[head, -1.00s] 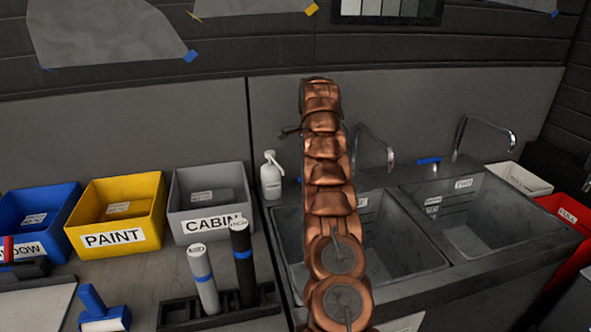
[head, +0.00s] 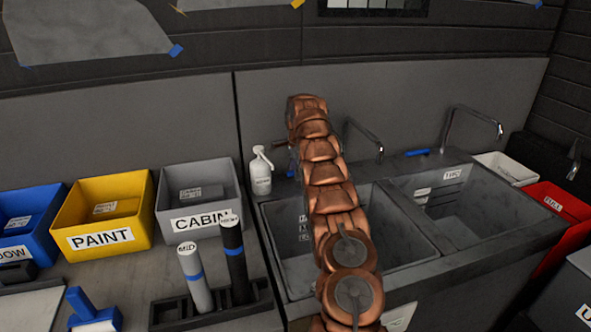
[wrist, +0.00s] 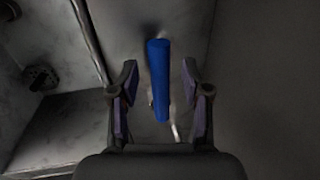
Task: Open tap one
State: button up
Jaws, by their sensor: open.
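In the wrist view a blue lever handle (wrist: 159,70) lies lengthwise between the two fingers of my gripper (wrist: 161,84). The fingers are open, with a gap on each side of the lever. A thin bright metal piece shows near its lower end. In the head view my arm reaches over the left sink (head: 402,252) toward its back edge and hides most of my gripper and this lever. The curved metal spout of the left tap (head: 364,134) stands just right of my arm.
The right sink (head: 470,213), labelled TWO, has its own spout (head: 472,112) and blue lever (head: 417,153). A white pump bottle (head: 260,175) stands left of my arm. Bins and upright rolls (head: 195,278) fill the left counter. A red bin (head: 560,215) is at the right.

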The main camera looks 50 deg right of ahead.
jog(key=shift+f, duration=0.15)
grip_shut()
dwell(0.4)
